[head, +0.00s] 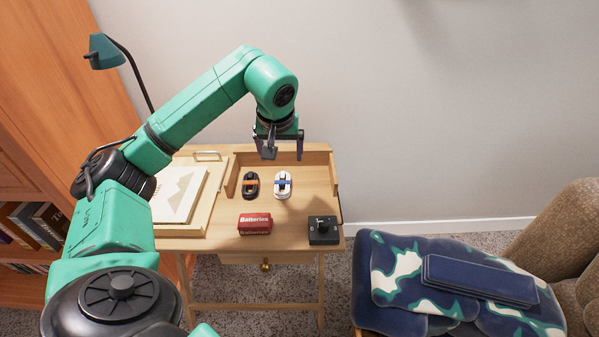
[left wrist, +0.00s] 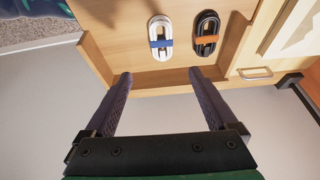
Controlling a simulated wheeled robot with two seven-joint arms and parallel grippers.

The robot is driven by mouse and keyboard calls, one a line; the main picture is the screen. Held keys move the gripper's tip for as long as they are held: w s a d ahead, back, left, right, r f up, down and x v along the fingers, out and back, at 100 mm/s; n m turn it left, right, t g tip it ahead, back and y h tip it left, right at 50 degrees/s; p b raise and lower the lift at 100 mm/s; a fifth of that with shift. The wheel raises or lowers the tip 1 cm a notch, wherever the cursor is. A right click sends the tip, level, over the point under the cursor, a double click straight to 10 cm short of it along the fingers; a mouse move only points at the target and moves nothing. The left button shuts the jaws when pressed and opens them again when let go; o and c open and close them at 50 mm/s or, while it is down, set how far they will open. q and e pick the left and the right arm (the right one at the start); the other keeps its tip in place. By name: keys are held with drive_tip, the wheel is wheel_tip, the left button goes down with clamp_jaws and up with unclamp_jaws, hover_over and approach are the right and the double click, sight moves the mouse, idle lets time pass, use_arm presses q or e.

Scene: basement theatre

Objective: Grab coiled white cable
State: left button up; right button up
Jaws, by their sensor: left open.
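The coiled white cable (head: 283,185) with a blue band lies on the wooden desk, to the right of a coiled black cable (head: 250,186) with an orange band. In the left wrist view the white cable (left wrist: 160,38) lies beyond my fingertips, roughly between their lines, with the black cable (left wrist: 206,33) to its right. My left gripper (head: 282,156) is open and empty above the desk's back part, behind the cables; its two fingers also show in the left wrist view (left wrist: 160,76). Nothing touches the white cable. My right gripper is not in view.
On the desk (head: 285,207) stand a red batteries box (head: 254,223) and a black box with a knob (head: 323,231) in front of the cables. Low wooden walls edge the desk's back and sides.

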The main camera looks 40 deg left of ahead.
use_arm(q)
drive_tip(key=b, duration=0.1)
approach(282, 181)
drive_tip(key=shift+s+a+f, duration=0.25)
drive_tip(key=shift+s+f, duration=0.15)
drive_tip(key=shift+f, duration=0.1)
drive_tip(key=x, duration=0.2)
drive_tip(key=b+x, duration=0.1)
drive_tip(key=x, duration=0.2)
drive_tip(key=w+x, duration=0.1)
drive_tip(key=x, duration=0.2)
drive_tip(key=shift+d, duration=0.2)
drive_tip(key=shift+r, duration=0.15)
clamp_jaws()
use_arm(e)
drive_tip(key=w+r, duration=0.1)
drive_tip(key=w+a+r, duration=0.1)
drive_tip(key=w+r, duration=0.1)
